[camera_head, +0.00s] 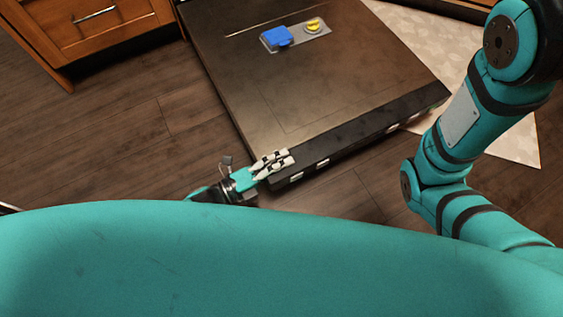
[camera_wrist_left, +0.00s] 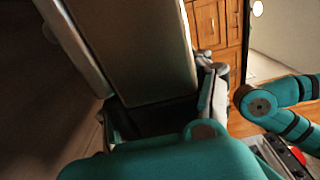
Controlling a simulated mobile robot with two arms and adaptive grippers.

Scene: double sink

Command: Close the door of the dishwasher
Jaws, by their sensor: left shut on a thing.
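The dishwasher door (camera_head: 330,75) is folded down, with its inner face up. It carries a detergent dispenser (camera_head: 297,36) with a blue lid and a yellow knob. A dark strip (camera_head: 365,135) with pale marks runs along its near edge. My left gripper (camera_head: 270,165) is at the door's near left corner, shut on its edge. In the left wrist view, the door (camera_wrist_left: 140,45) reaches down between the fingers of this gripper (camera_wrist_left: 160,105). The dishwasher's body is out of view. My right arm shows at the right of the head view, but its gripper is not visible.
Wooden cabinets with a drawer (camera_head: 95,20) stand at the upper left; more cabinets (camera_wrist_left: 215,25) show in the left wrist view. A pale patterned mat (camera_head: 425,50) lies right of the door. Dark wood floor (camera_head: 130,130) left of the door is clear.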

